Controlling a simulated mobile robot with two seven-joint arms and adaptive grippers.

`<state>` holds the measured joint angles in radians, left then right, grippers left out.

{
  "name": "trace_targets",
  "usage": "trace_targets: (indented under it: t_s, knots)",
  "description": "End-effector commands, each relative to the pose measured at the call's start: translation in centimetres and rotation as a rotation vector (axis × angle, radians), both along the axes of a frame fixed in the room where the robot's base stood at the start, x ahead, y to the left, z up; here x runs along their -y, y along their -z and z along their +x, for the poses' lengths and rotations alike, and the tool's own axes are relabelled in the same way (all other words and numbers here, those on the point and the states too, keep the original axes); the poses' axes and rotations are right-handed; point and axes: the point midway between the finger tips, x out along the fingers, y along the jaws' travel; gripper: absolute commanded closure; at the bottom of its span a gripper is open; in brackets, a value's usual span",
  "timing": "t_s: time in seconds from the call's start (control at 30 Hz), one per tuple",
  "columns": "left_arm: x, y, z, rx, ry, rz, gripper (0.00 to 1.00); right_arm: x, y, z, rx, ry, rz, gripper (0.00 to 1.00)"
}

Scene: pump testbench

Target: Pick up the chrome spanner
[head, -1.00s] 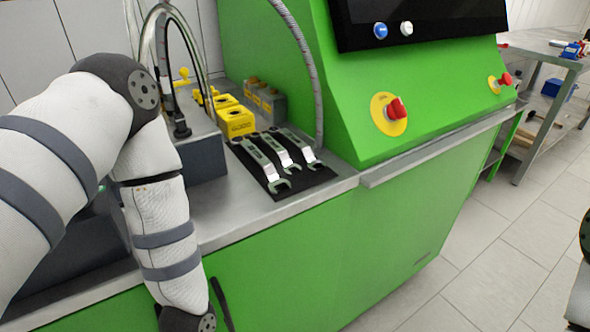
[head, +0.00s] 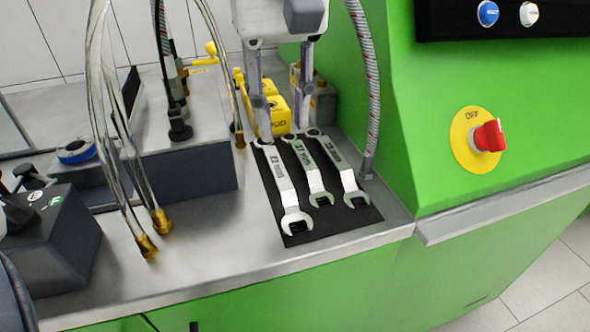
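Three metallic open-ended spanners lie side by side on a black mat (head: 295,238), their open jaws towards the front. The left spanner (head: 281,185) looks the brightest silver, the middle spanner (head: 306,165) has a greenish handle, and the right spanner (head: 337,165) also looks partly greenish. I cannot tell for sure which one is called chrome. My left gripper (head: 284,133) points down with its two fingers apart, over the far ends of the spanners. Nothing shows between its fingers; I cannot tell whether the tips touch a spanner. My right gripper is out of view.
Yellow blocks (head: 279,112) stand behind the mat. A ribbed hose (head: 372,90) rises at its right, beside the green panel with a red switch (head: 489,136). Clear tubes with brass ends (head: 147,246) hang at left.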

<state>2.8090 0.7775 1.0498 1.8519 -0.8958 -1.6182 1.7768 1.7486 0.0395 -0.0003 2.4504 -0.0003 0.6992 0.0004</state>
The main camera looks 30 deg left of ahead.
Motion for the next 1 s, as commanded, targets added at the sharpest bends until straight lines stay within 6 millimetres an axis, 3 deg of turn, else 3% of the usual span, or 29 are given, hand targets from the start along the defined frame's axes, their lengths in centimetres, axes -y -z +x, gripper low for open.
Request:
trace_targets:
  t_s: [0.03, 0.47, 0.73, 0.87, 1.0]
  knots:
    - [0.0, 2.0, 0.1, -0.017, 0.002, -0.001, 0.72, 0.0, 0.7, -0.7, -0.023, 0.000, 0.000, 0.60]
    - [-0.6, 8.8, 0.2, -0.015, 0.003, -0.002, 0.72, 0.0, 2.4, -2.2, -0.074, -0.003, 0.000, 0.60]
    - [-0.6, 9.1, 0.2, -0.006, 0.002, 0.000, 0.72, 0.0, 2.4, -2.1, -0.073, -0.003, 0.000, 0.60]
    - [-0.6, 9.1, 0.2, -0.006, 0.003, 0.000, 0.99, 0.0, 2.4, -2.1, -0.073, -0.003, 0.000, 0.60]
    - [-0.6, 9.1, 0.2, -0.006, 0.003, 0.000, 1.00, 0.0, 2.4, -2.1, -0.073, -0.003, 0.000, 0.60]
